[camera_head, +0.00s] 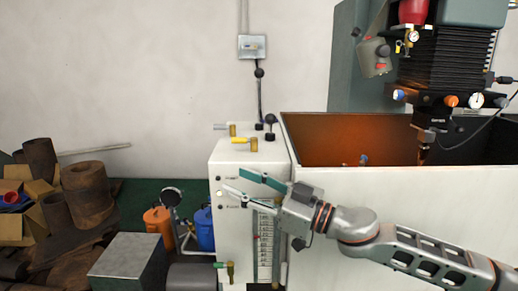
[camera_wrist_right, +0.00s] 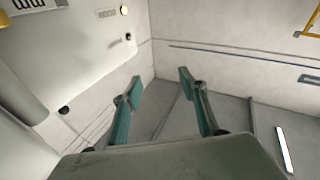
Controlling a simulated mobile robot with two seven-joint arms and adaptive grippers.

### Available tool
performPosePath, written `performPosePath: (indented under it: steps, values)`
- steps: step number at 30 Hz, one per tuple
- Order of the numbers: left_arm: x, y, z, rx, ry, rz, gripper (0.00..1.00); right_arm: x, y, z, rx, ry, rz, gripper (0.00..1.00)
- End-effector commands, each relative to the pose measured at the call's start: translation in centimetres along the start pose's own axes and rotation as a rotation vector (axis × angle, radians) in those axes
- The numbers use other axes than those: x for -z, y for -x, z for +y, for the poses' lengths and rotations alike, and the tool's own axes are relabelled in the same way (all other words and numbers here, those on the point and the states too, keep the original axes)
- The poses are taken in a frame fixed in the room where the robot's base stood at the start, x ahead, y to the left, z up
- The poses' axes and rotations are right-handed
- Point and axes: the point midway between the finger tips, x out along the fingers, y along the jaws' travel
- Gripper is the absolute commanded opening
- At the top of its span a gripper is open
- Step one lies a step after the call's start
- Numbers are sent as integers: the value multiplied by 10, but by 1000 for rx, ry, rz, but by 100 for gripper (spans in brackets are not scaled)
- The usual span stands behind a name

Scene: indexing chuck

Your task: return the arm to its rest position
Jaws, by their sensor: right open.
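My right gripper (camera_head: 234,182) reaches in from the right in the camera_head view. Its two teal and grey fingers are spread apart, with nothing between them. They point left, in front of the white cabinet (camera_head: 228,222) in the picture; I cannot tell whether they touch it. In the wrist view the right gripper (camera_wrist_right: 160,82) is also open and empty, with a pale wall corner beyond its fingertips. My right arm (camera_head: 415,248) stretches across the lower right and covers part of the white machine tub (camera_head: 440,195). My left gripper is out of view.
Brass-coloured levers (camera_head: 241,141) and black knobs stand on the cabinet top. A machine head (camera_head: 440,75) hangs over the tub. Rusty cylinders (camera_head: 88,195), a metal block (camera_head: 127,262), an orange canister (camera_head: 158,222) and a blue canister (camera_head: 204,229) stand left of the cabinet.

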Motion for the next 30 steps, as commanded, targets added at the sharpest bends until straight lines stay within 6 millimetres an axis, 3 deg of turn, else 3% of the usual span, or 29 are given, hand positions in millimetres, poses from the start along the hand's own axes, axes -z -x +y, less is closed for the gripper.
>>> performPosePath:
  steps: [1, 8, 17, 23, 30]
  values:
    - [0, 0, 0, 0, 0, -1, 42, -16, 2, -7, -18, -24, 8, 42]
    - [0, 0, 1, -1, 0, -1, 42, -70, 18, -18, -135, -68, 24, 42]
    - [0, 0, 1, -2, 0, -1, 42, -160, 69, -26, -342, -123, -49, 42]
    - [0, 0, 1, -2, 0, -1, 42, -233, 126, -38, -487, -153, -170, 42]
    - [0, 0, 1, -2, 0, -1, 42, -326, 223, -73, -641, -183, -391, 42]
